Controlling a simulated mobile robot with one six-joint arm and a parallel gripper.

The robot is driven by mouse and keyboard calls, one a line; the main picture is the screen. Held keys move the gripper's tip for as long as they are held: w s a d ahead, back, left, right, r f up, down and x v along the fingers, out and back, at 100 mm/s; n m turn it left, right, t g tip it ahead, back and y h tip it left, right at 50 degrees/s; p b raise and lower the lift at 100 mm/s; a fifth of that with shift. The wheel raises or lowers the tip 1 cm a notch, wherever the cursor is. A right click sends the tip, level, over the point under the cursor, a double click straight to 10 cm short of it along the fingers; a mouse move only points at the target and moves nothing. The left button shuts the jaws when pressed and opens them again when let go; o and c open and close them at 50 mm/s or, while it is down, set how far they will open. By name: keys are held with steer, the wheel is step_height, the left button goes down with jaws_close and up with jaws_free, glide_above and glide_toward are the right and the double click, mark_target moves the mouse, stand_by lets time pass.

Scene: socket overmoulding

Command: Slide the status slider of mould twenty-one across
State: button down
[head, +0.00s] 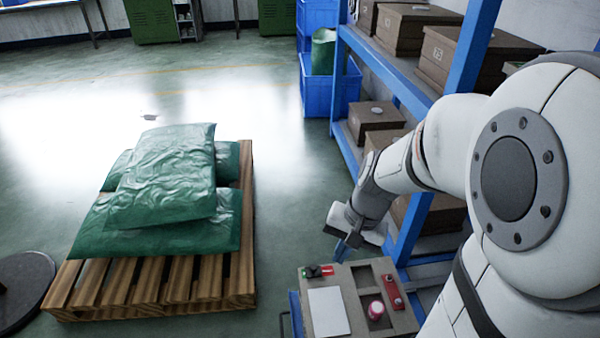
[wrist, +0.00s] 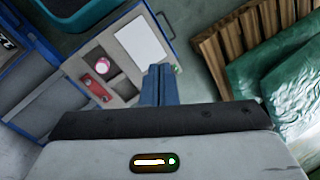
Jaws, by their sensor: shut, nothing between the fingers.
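Several brown box-shaped moulds stand on the blue shelf rack at the right of the head view. One upper mould (head: 437,53) carries a pale label too small to read surely, and a lower mould (head: 376,120) has a round pale disc on top. I cannot tell which is mould twenty-one, and no status slider can be made out. My gripper (head: 341,250) points down in front of the rack, just above the far side of a grey cart top. In the wrist view its blue fingers (wrist: 160,84) are together, empty, with the cart top beyond them.
The cart top (head: 352,284) holds a white sheet (head: 328,312), a pink-and-white round item (head: 376,310), a red item (head: 392,291) and a black-and-red item (head: 318,271). Green sacks (head: 170,180) lie on a wooden pallet (head: 245,230). Blue rack posts (head: 412,225) stand close beside my arm.

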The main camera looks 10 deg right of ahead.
steer(key=w+d+f+m+t+y, duration=0.1)
steer(key=w+d+f+m+y, duration=0.25)
steer(key=w+f+m, duration=0.5)
steer(key=m+t+p, duration=0.1)
steer(key=m+t, duration=0.2)
steer(key=m, duration=0.7)
glide_toward(318, 272)
step_height(318, 272, down, 3)
steer(key=b, duration=0.3)
steer(key=shift+w+y+b, duration=0.15)
steer(key=shift+y+b, duration=0.1)
steer(key=shift+b, duration=0.1)
steer(key=shift+w+a+f+b, duration=0.15)
steer(key=shift+w+a+b, duration=0.3)
steer(key=shift+a, duration=0.6)
steer(key=shift+w+a, duration=0.45)
steer(key=shift+a, duration=0.2)
steer(key=shift+f, duration=0.1)
